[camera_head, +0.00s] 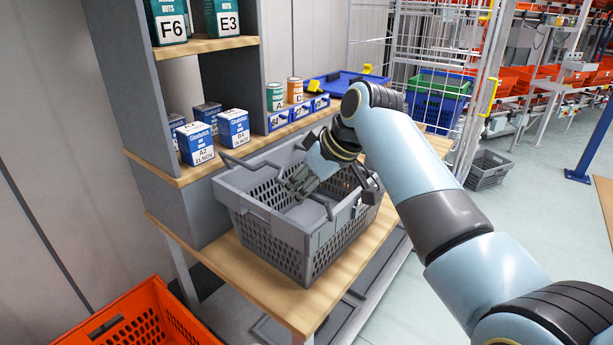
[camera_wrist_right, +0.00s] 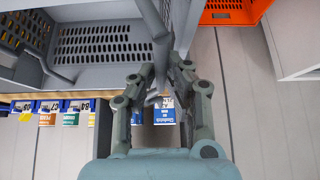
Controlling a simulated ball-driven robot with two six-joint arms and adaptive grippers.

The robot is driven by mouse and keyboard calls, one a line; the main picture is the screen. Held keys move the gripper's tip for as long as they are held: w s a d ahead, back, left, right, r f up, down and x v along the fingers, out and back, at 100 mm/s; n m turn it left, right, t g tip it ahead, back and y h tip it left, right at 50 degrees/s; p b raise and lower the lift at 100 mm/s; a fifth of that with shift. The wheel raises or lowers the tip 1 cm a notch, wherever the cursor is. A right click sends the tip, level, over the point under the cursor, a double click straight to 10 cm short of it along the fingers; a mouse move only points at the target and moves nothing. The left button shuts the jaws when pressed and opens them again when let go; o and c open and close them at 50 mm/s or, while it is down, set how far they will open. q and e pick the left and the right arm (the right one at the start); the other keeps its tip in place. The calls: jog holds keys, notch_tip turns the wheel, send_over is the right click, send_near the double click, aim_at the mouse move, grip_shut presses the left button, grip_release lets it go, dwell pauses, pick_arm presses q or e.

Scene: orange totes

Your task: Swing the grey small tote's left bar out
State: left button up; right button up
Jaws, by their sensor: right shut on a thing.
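The grey small tote (camera_head: 290,238) stands upright on a wooden worktop, with slotted walls. It also fills the top left of the right wrist view (camera_wrist_right: 100,78). My right gripper (camera_head: 298,186) reaches in over the tote from the right. In the right wrist view the gripper (camera_wrist_right: 163,62) is shut on a grey bar (camera_wrist_right: 151,18) of the tote, which passes between its fingers. The fingers hide part of the bar. A thin dark bar (camera_head: 237,161) shows at the tote's back left edge. My left gripper is in neither view.
Blue and white boxes (camera_head: 234,128) stand on the shelf behind the tote, with cans (camera_head: 295,90) and small blue bins. An orange tote (camera_head: 140,325) is at the front left. The worktop (camera_head: 225,262) is bare in front of the tote.

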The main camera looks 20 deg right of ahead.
jog(key=shift+s+a+f, duration=0.5)
jog(key=shift+a+f, duration=0.2)
jog(key=shift+a, duration=0.05)
jog(key=o, duration=1.1)
notch_tip(320, 180, up, 10)
jog(key=p, duration=1.1)
